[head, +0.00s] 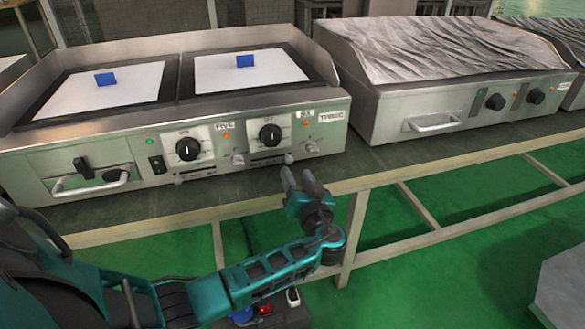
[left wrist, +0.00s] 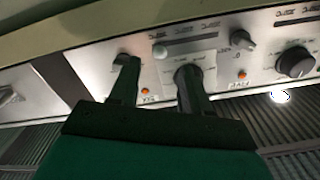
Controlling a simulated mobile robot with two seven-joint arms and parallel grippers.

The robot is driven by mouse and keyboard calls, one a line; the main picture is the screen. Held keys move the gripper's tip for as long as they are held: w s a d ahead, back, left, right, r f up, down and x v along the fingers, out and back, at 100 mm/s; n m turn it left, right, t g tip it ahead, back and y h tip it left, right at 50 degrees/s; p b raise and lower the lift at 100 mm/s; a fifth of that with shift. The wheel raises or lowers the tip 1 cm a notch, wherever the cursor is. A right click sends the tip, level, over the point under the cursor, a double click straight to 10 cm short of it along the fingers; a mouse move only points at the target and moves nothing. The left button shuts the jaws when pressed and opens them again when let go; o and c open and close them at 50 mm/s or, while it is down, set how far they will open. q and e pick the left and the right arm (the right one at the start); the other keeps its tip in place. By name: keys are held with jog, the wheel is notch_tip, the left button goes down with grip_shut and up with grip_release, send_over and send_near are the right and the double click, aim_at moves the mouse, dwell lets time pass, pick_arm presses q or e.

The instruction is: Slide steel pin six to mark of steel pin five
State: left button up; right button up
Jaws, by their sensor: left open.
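Steel pin six (head: 288,158) is a small pale round-headed pin at the right end of the slot under the SIX dial in the head view. In the inverted left wrist view, pin six (left wrist: 160,51) shows between my finger lines, at the slot's left end. Steel pin five (head: 179,181) sits at the left end of the slot under the FIVE dial. My left gripper (head: 297,176) is open and empty, just in front of and below pin six. In the left wrist view, the left gripper (left wrist: 155,75) partly hides the SIX dial (left wrist: 190,74). My right gripper is not in view.
The FIVE dial (head: 188,149) and small toggle switches (head: 237,160) stick out of the panel. A handle (head: 90,183) projects at the left. A wrapped griddle (head: 440,55) stands at the right. The bench strip (head: 400,160) in front is clear.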

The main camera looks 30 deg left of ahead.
aim_at(290, 162)
pick_arm(q)
jog(key=x, duration=0.5)
jog(key=shift+b, duration=0.3)
jog(key=shift+d, duration=0.1)
grip_shut()
